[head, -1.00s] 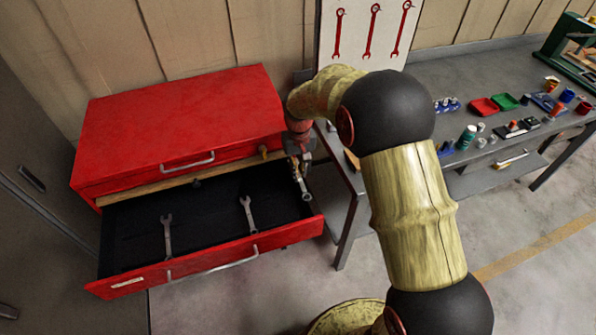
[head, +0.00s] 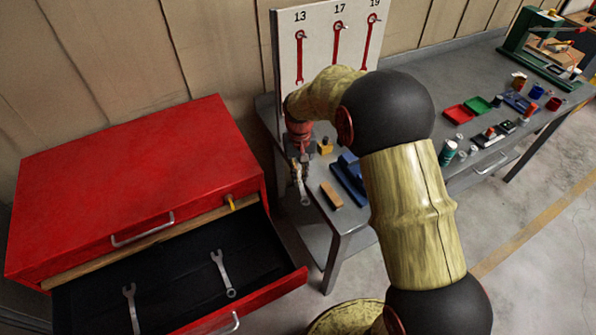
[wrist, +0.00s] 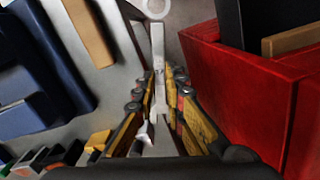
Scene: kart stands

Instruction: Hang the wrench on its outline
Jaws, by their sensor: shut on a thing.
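My gripper (head: 299,166) is shut on a silver wrench (head: 304,191), which hangs below it near the left end of the workbench. In the wrist view the wrench (wrist: 158,45) runs between the fingers (wrist: 160,82), its ring end at the top edge. A white board (head: 286,50) stands on the bench behind my arm. It bears red wrench outlines marked 13 (head: 300,62), 17 (head: 338,42) and 19 (head: 371,38); my arm hides part of the board. Two more wrenches lie in the open drawer, one in the middle (head: 222,272) and one at left (head: 130,305).
The red tool chest (head: 130,170) with its open drawer (head: 285,292) is at left. On the bench (head: 420,75) are a blue object (head: 348,178), a tan block (head: 331,195), red (head: 460,114) and green (head: 477,104) trays and small items.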

